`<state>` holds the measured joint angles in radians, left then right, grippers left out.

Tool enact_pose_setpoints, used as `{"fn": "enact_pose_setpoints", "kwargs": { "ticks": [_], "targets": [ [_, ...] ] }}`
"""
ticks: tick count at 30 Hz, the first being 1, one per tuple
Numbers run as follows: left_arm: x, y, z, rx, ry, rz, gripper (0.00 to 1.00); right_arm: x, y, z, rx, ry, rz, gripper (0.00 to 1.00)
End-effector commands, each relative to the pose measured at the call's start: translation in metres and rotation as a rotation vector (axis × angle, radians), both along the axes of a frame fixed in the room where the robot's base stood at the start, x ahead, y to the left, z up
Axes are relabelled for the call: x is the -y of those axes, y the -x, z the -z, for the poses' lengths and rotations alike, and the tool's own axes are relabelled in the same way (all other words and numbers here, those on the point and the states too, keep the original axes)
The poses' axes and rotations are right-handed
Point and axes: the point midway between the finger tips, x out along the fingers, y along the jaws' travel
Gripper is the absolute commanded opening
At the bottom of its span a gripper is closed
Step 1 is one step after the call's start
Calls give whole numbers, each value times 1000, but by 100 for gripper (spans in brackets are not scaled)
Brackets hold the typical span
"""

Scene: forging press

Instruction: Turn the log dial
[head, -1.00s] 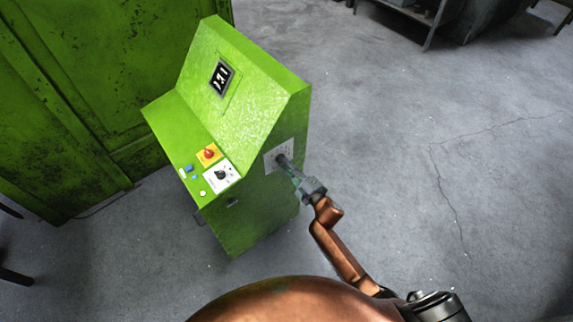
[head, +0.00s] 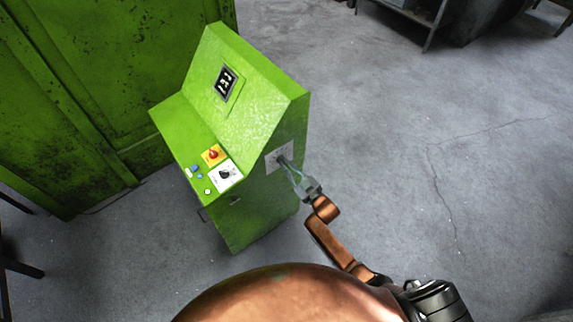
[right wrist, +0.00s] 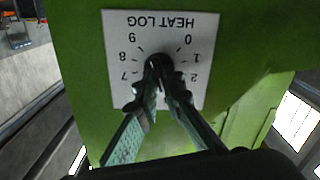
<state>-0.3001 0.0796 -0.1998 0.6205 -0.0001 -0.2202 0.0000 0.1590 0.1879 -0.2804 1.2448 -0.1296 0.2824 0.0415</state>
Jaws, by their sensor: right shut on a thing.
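The log dial is a small black knob (right wrist: 158,61) on a white plate marked HEAT LOG (right wrist: 118,34), with numbers around it, upside down in the right wrist view. In the head view the plate (head: 271,163) is on the right side of the green console (head: 262,97). My right gripper (head: 285,166) reaches it from the lower right. In the right wrist view its two fingers (right wrist: 161,78) close on the knob from both sides and hide part of it and the plate's lower middle. My left gripper is not in view.
The floor to the right is clear.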

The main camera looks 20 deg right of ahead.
Motion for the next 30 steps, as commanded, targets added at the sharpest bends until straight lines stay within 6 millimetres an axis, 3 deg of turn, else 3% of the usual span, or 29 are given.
{"fn": "enact_pose_setpoints", "kwargs": {
  "ticks": [13,30],
  "targets": [
    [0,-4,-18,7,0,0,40,1,0,0,-147,-395,0,0],
    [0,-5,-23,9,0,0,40,3,0,2,-313,-854,1,0]
  ]
}}
